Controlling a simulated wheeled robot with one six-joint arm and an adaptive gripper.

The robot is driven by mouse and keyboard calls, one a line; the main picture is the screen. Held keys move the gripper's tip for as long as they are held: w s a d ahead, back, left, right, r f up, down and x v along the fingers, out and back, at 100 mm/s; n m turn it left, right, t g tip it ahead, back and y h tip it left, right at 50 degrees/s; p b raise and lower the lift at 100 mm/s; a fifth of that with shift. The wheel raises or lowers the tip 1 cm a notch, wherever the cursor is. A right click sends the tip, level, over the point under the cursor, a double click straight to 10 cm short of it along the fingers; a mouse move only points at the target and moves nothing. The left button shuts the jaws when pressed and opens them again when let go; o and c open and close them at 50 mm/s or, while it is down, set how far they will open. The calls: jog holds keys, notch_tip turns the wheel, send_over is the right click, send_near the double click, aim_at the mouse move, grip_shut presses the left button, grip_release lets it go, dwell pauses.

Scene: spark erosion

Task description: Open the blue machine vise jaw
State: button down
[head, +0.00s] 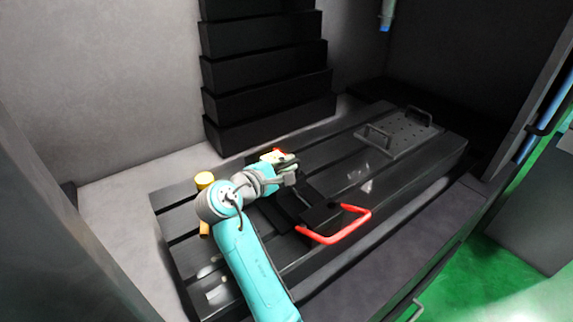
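A dark block-shaped fixture (325,215) with a red U-shaped handle (345,232) sits on the slotted machine table (420,165); it may be the vise. I see no clearly blue jaw on it. My teal arm reaches in from the bottom, and my gripper (287,172) is above the table, just behind and left of the dark fixture. The fingers are too small and overlapped to tell open from shut.
A perforated plate (398,135) with two dark handles lies on the table's right part. A yellow cylinder (204,180) stands left of my arm. A black stepped bellows (265,70) rises behind. A blue-tipped nozzle (386,22) hangs above. Walls enclose both sides.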

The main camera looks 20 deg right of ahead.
jog(key=shift+s+d, duration=0.25)
jog(key=shift+s, duration=0.55)
jog(key=shift+s+d, duration=0.25)
jog(key=shift+s, duration=0.55)
jog(key=c, duration=1.2)
grip_release()
jog(key=v, duration=1.2)
